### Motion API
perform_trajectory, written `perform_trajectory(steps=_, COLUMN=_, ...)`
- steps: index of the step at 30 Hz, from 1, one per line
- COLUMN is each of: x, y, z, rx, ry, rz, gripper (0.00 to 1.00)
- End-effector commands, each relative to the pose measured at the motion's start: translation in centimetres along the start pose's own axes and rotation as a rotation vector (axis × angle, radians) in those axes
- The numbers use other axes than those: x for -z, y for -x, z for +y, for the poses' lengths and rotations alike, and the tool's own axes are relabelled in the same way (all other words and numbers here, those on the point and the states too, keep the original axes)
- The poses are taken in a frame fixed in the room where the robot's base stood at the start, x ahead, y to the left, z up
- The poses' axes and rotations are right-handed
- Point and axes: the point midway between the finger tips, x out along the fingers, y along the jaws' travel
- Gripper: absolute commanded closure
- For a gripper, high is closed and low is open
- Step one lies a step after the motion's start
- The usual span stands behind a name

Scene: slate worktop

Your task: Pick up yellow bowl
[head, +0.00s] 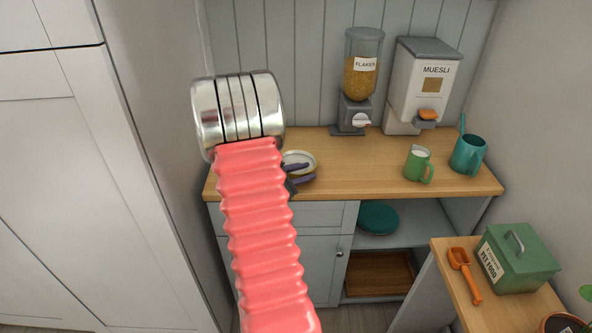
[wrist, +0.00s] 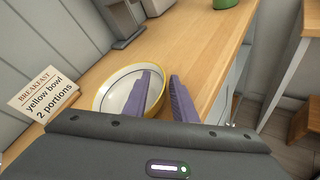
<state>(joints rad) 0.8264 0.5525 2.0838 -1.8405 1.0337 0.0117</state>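The yellow bowl (wrist: 116,93), pale inside with a yellow rim, stands upright on the wooden counter in the wrist view. In the head view the bowl (head: 299,157) is partly hidden behind my arm and fingers. My gripper (wrist: 160,76) is open, with two purple fingers apart. The left finger overlaps the bowl's inside and the right finger is outside its right rim, so the rim shows between them. In the head view my gripper (head: 310,171) is at the bowl's near right side. I cannot tell whether either finger touches it.
A card (wrist: 43,95) reads "BREAKFAST yellow bowl 2 portions". A flakes dispenser (head: 360,80) and a muesli dispenser (head: 418,80) stand at the back. A green mug (head: 418,163) and a teal watering can or mug (head: 468,154) stand right. The counter's middle (head: 365,170) is clear.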

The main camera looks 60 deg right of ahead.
Motion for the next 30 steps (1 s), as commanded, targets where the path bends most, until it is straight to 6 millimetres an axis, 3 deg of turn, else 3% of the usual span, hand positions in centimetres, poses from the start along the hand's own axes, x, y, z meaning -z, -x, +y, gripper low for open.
perform_trajectory(steps=19, x=0.04, y=-0.56, z=0.05, rx=-0.002, ry=0.001, rz=0.000, gripper=0.76)
perform_trajectory(steps=30, x=0.06, y=-0.55, z=0.02, rx=-0.001, ry=0.001, rz=0.001, gripper=1.00)
